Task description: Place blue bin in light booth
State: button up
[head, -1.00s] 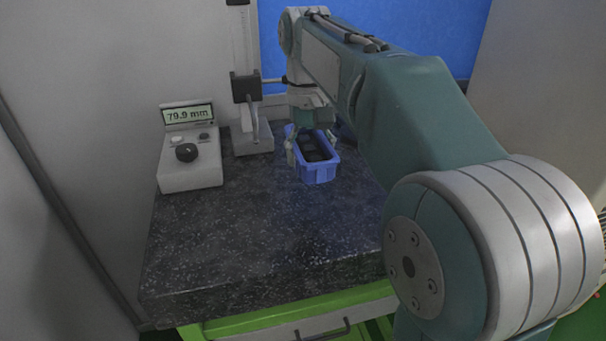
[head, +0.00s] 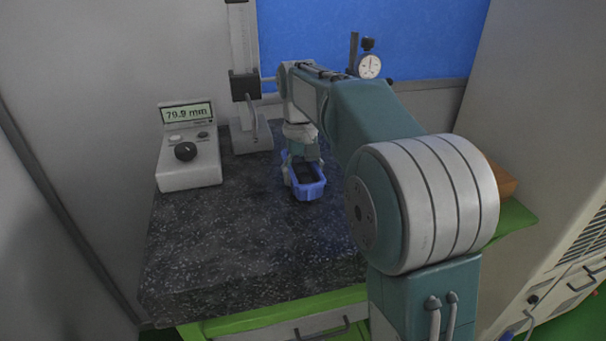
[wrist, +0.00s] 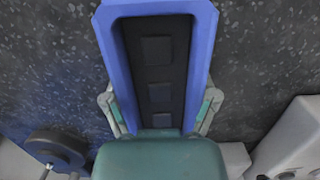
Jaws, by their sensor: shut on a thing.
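The blue bin (head: 310,193) is a small open-topped box with a dark inside, at the middle of the granite slab. My gripper (head: 303,173) reaches down over it from behind, with its fingers on the bin's two long sides. In the wrist view the blue bin (wrist: 202,50) points away from my gripper (wrist: 160,108), and one finger lies along each outer side wall. My gripper is shut on the bin. Whether the bin's underside touches the slab cannot be told. I cannot pick out a light booth for certain in these views.
A measuring unit (head: 188,160) with a display reading about 79.9 mm stands on the slab (head: 230,250) at left. A height gauge (head: 246,95) stands behind it. A dial gauge (head: 369,66) is at the back right. The slab's front left is clear.

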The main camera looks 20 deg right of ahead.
aim_at(301, 168)
jog(key=o, duration=1)
jog(key=shift+o, duration=0.2)
notch_tip(301, 168, up, 12)
jog(key=w, duration=0.1)
jog(key=shift+w, duration=0.4)
jog(key=shift+s, duration=0.1)
